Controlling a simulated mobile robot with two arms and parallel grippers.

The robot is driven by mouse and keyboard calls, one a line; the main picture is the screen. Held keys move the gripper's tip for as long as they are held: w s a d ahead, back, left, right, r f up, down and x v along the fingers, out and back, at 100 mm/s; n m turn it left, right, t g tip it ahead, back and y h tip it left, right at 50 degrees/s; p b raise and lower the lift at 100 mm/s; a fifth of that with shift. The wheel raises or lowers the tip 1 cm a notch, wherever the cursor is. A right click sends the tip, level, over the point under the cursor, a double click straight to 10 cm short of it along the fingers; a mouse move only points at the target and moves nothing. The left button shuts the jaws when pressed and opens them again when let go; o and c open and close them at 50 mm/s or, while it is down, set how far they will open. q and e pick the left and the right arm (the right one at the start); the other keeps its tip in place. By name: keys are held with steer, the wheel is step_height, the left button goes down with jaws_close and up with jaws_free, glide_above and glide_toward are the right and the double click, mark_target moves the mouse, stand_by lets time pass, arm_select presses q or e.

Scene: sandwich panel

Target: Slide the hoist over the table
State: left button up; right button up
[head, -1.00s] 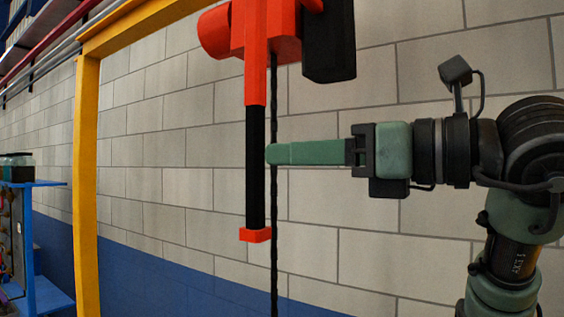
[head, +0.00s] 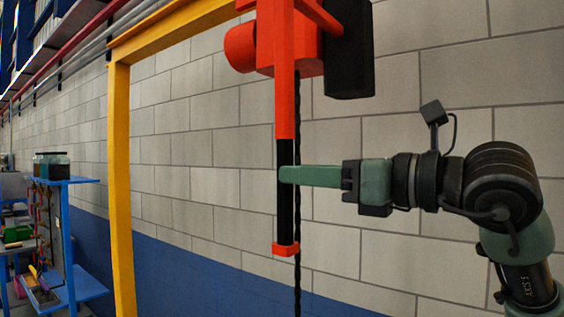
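The hoist (head: 268,42) is a red-orange body with a black box on its right, at the top of the head view. A bar hangs from it, red above and with a black grip (head: 285,205) below that ends in a red collar. A dark chain hangs just behind and right of the bar. My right gripper (head: 285,174) comes in from the right, level with the upper part of the black grip. Its green fingers overlap the grip's edge; I cannot tell whether they close on it. The table is not clearly identifiable. My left gripper is out of view.
A yellow gantry post (head: 121,190) and beam stand left of the hoist. A blue workbench (head: 78,182) with jars and tools stands at the far left. A block wall (head: 400,120), blue along its lower part, runs behind everything.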

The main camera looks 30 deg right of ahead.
steer(key=d+p+x, duration=0.1)
steer(key=x, duration=0.5)
steer(key=shift+w+f, duration=0.3)
steer(key=shift+f, duration=0.15)
steer(key=shift+s+d+r, duration=0.1)
steer(key=shift+s, duration=0.2)
steer(key=c, duration=0.4)
steer(key=shift+s, duration=0.25)
jaws_close()
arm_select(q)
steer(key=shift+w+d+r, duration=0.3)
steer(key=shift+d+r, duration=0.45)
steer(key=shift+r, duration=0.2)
arm_select(e)
steer(key=shift+w, duration=0.3)
steer(key=shift+s+a, duration=0.2)
steer(key=shift+w, duration=0.1)
